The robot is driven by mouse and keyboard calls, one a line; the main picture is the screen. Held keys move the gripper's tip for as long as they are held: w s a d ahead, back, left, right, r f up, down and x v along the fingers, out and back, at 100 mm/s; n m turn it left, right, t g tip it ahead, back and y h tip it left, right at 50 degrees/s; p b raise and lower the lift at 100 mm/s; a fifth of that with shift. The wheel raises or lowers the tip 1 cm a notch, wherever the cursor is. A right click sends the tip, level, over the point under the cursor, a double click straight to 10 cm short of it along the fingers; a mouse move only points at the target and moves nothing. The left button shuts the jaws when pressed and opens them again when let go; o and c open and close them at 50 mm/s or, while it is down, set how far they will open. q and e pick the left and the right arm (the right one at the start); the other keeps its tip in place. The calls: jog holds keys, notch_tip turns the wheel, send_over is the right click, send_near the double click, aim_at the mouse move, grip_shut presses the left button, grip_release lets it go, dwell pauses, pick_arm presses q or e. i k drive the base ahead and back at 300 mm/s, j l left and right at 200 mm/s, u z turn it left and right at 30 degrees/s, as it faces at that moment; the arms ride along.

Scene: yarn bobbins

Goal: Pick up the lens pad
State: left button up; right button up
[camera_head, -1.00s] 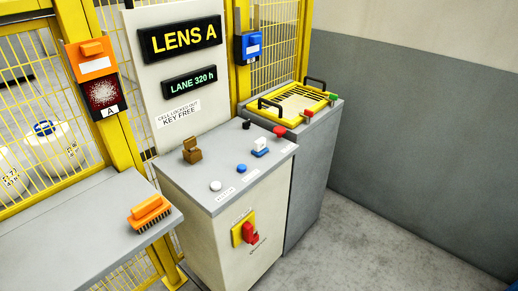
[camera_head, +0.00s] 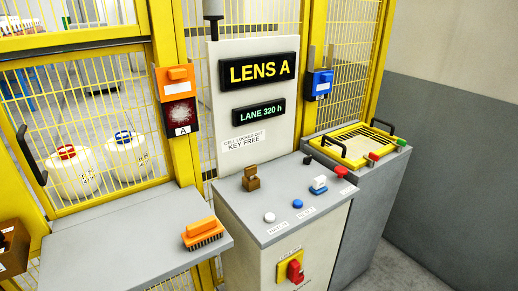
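No thing in view is labelled as a lens pad, so I cannot tell which one it is. An orange block with a white label (camera_head: 178,84) is on the yellow post, directly above a dark red window with pale speckles (camera_head: 180,113) marked A. A blue block with a white label (camera_head: 320,84) hangs in a bracket on the post right of the LENS A panel. An orange brush with dark bristles (camera_head: 203,233) lies on the grey shelf (camera_head: 120,245) at the left. Neither of my grippers shows.
A grey console (camera_head: 280,232) carries a brown block (camera_head: 251,178), several buttons and a red switch on a yellow plate (camera_head: 290,268). Beside it stands a cabinet with a yellow frame (camera_head: 345,154). Yellow mesh fencing stands behind, with bobbins (camera_head: 127,152) beyond. Most of the shelf is bare.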

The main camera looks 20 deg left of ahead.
aim_at(319, 187)
jog(key=i+l, duration=0.25)
jog(key=i, duration=0.15)
jog(key=i+l+z, duration=0.1)
jog(key=i+l, duration=0.15)
jog(key=i, duration=0.2)
